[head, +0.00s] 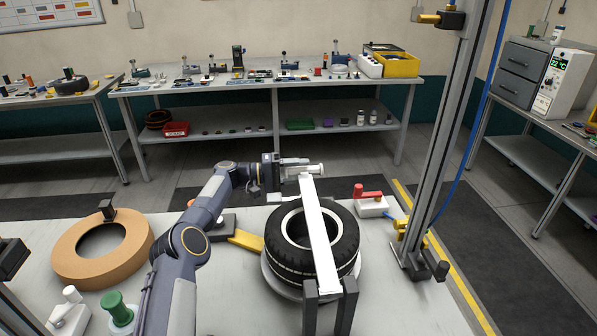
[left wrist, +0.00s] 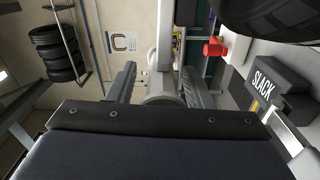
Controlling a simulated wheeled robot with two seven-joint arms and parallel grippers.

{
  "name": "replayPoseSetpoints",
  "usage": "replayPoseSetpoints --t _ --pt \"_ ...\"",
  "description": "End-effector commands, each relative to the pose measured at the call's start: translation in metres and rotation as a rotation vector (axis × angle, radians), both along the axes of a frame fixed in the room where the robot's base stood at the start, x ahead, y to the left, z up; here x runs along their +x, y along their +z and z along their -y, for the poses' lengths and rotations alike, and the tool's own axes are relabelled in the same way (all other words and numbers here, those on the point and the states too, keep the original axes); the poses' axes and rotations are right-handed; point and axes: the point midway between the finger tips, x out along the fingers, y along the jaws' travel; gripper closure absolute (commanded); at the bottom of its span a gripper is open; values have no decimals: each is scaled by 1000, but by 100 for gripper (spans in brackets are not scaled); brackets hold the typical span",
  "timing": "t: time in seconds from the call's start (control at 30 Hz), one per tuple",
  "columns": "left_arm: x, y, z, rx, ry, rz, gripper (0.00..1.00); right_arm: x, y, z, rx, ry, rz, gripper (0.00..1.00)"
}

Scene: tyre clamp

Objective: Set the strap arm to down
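The white strap arm (head: 320,240) runs from dark upright posts (head: 329,308) at the near side, across the black tyre (head: 345,240), to beyond its far rim. I cannot tell whether it touches the tyre. My left gripper (head: 303,171) is at the strap arm's far end. In the left wrist view its two dark fingers (left wrist: 158,82) stand apart, with a light grey rounded piece (left wrist: 162,97) between them. Gaps show beside this piece, and I see no firm grip. Part of the tyre shows at the upper right (left wrist: 265,14).
A red-handled device (head: 370,203) stands right of the tyre, near an upright metal post (head: 445,150). An orange ring (head: 85,262) lies at the left. The left wrist view shows a dark block marked SLACK (left wrist: 268,88). A cluttered workbench (head: 270,85) stands behind.

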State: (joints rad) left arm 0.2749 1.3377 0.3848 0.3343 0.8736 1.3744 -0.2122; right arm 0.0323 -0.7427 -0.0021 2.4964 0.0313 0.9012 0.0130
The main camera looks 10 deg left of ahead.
Motion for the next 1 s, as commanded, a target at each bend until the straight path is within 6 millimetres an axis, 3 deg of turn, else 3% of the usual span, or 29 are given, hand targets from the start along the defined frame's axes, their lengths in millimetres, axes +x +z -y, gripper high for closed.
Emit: replayPoseSetpoints --t 0.3,0.7,1.0 --pt "-1 -1 -4 1 2 2 54 0 -2 0 0 0 0 64" --pt "-20 -3 -62 1 2 2 54 0 -25 0 0 0 0 64" --pt "-24 0 -75 1 0 1 54 0 -27 0 0 0 0 64"
